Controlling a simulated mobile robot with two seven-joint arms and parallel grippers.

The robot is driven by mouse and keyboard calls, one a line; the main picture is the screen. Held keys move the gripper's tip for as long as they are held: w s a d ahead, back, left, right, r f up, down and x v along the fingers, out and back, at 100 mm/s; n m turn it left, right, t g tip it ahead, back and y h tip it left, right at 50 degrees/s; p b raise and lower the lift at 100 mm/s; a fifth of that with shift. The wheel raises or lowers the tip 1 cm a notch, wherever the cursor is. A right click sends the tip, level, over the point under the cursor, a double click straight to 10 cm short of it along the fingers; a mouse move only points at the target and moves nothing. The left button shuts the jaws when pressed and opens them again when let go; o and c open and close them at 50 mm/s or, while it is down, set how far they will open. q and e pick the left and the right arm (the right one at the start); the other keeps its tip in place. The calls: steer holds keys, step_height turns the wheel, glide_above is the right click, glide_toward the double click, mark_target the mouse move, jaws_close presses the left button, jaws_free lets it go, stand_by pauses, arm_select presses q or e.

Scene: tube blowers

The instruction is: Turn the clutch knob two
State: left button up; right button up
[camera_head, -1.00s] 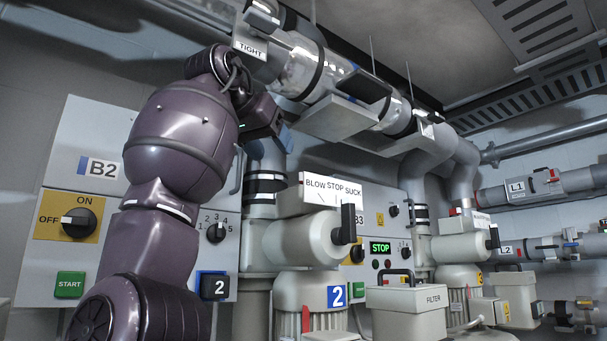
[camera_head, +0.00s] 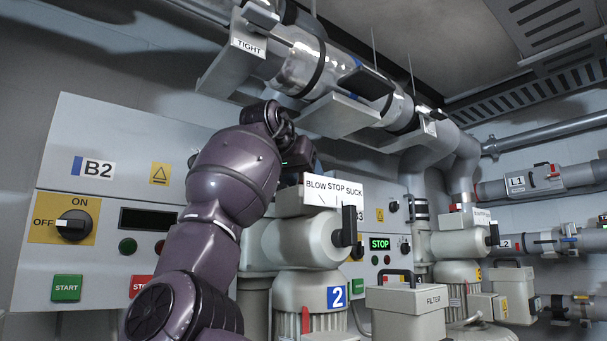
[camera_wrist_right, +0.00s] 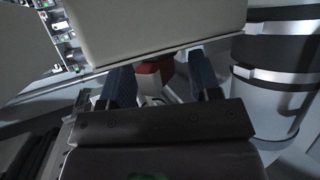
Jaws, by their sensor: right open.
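Blower number 2 (camera_head: 328,283) has a pale horizontal housing with a black handle (camera_head: 347,226) at its front, standing upright under a BLOW STOP SUCK sign (camera_head: 333,190). I cannot tell for sure which knob is the clutch knob. The B2 panel (camera_head: 105,140) has a black ON/OFF knob (camera_head: 74,225), its pointer towards OFF. In the right wrist view my right gripper (camera_wrist_right: 161,72) is open, its two blue fingers apart. A pale box-like body (camera_wrist_right: 155,30) is close beyond the fingertips; I cannot tell whether they touch. A red part (camera_wrist_right: 153,70) shows between them. My left gripper is not seen.
A purple arm of mine covers part of the B2 panel, including its numbered dial. Clear pipes marked TIGHT (camera_head: 249,46) run overhead. A FILTER box (camera_head: 406,308) stands at front right. A banded cylinder (camera_wrist_right: 280,80) is close right of my right gripper.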

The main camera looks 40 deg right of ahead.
steer(key=c, duration=0.9)
steer(key=shift+s+d+f+n+t+y+b, duration=0.1)
steer(key=shift+n+t+y+b, duration=0.3)
steer(key=shift+n+t, duration=0.25)
steer(key=shift+f+n+t+y+b, duration=0.1)
steer(key=shift+n+t+y+b, duration=0.25)
steer(key=shift+n+t, duration=0.25)
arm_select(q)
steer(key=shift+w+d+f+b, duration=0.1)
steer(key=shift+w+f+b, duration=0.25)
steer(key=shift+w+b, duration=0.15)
arm_select(e)
steer(key=shift+r+n+t+y, duration=0.15)
steer(key=shift+n+t+y, duration=0.5)
steer(key=shift+n+t, duration=0.3)
steer(key=o, duration=0.9)
steer(key=shift+d, duration=0.1)
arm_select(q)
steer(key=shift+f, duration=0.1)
